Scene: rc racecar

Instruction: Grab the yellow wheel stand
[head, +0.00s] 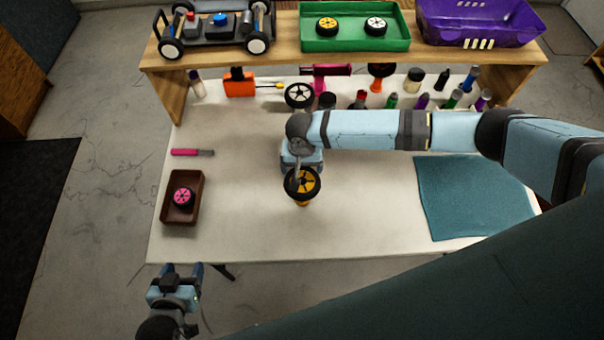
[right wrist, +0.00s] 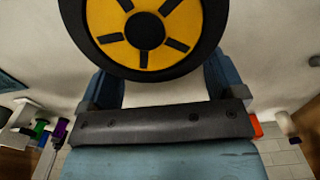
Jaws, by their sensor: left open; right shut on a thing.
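The yellow wheel stand (head: 303,203) is near the middle of the white table, mostly hidden under a black-tyred wheel with a yellow hub (head: 305,181). This wheel fills the top of the right wrist view (right wrist: 146,28). My right gripper (head: 302,170) reaches in from the right and is shut on the stand. Its fingers pass behind the wheel in the wrist view, so the contact is hidden. I cannot tell whether the stand touches the table. My left gripper (head: 184,268) is open and empty off the table's front left edge.
A brown tray (head: 168,212) with a pink-hubbed wheel and a pink-handled tool (head: 190,152) are at left. A teal cloth (head: 470,195) lies at right. Bottles and other stands line the back under a wooden shelf (head: 285,56) bearing a car chassis, green tray (head: 355,44) and purple basket (head: 478,28).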

